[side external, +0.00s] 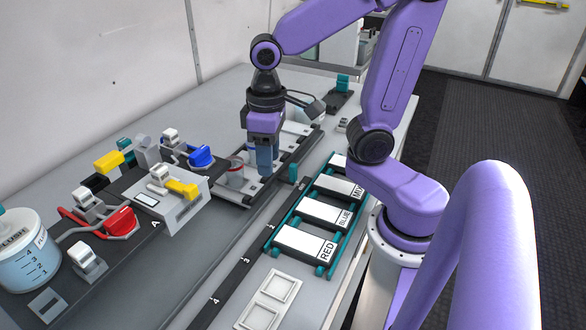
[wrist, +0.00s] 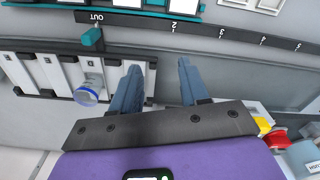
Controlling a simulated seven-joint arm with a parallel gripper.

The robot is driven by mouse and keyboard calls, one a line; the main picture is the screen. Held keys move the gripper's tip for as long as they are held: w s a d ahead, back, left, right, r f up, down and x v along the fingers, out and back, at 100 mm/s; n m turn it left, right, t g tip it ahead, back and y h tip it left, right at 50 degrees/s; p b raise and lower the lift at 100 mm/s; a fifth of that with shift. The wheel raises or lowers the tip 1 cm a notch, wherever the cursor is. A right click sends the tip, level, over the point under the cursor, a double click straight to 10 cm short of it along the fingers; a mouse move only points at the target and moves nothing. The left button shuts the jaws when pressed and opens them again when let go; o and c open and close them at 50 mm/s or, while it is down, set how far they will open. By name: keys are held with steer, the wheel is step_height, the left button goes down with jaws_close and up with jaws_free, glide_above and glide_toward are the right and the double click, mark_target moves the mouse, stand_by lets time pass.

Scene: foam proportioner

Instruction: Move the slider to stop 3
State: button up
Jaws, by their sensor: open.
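The slider appears to be the dark carriage with pale slots (wrist: 30,72); a teal tab (wrist: 92,38) stands at its edge, near the OUT mark in the wrist view. The tab also shows in the side view (side external: 293,172). A dark scale strip (wrist: 215,32) runs beside it with marks OUT, 2, 3, 4 and 5; stop 3 (side external: 246,260) is toward the front in the side view. My gripper (wrist: 159,64) is open and empty, pointing down near the carriage's end, to the right of the tab in the wrist view. Its height above the carriage is unclear.
A small vial (wrist: 86,95) stands in the carriage. A valve block with yellow, blue and red handles (side external: 118,222) and a flush jar (side external: 25,255) are at the left. The bench strip between looks clear.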

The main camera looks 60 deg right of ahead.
steer(key=w+d+r+m, duration=0.2)
steer(key=w+d+m, duration=0.1)
steer(key=w+m, duration=0.25)
steer(key=m, duration=1.6)
glide_toward(293, 164)
step_height(293, 164, down, 11)
steer(key=shift+a+f, duration=0.15)
stand_by(0.3)
jaws_close()
